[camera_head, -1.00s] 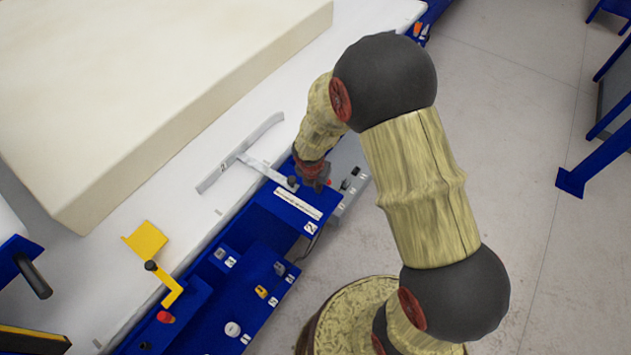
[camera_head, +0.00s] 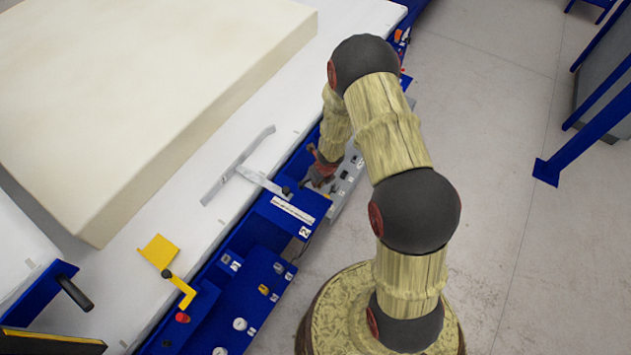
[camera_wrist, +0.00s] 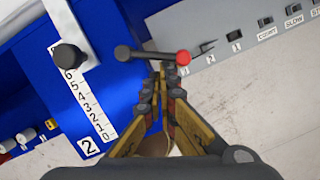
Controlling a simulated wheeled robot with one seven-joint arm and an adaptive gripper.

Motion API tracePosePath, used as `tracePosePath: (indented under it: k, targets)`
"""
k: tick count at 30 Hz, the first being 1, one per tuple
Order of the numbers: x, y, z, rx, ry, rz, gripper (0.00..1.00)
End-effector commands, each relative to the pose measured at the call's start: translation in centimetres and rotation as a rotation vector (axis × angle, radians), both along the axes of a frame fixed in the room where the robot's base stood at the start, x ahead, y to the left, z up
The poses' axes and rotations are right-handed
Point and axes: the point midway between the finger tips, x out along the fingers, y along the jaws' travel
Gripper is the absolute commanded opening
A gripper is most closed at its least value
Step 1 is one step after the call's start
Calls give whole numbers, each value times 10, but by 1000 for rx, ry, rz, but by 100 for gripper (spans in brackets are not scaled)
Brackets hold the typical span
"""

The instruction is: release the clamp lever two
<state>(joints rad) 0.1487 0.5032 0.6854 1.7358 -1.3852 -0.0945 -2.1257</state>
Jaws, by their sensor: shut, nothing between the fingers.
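The clamp lever two (camera_wrist: 152,55) is a short dark bar with a black end at left and a red ball at right. In the wrist view it lies just beyond my fingertips. My gripper (camera_wrist: 160,78) is shut and empty, its tips just short of the bar near the red ball; I cannot tell whether they touch. In the head view my gripper (camera_head: 318,180) is low at the blue housing, and the lever is hidden there. Beside it is the numbered scale (camera_wrist: 90,105) with a "2" label, and the pale T-shaped clamp (camera_head: 238,165) with a black knob (camera_wrist: 68,57).
A grey switch panel (camera_wrist: 235,50) lies just right of the lever. A large foam block (camera_head: 130,90) rests on the white table (camera_head: 215,215). A yellow crank (camera_head: 180,287) and several buttons sit on the blue housing (camera_head: 235,285). Open floor lies right.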

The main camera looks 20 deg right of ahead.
Motion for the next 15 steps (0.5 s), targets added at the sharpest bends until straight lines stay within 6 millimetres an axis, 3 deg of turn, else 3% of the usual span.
tracePosePath:
  k: [7,15]
  targets:
    - [10,-4,2,1,0,166,0]
    - [15,-6,1,-1,0,159,0]
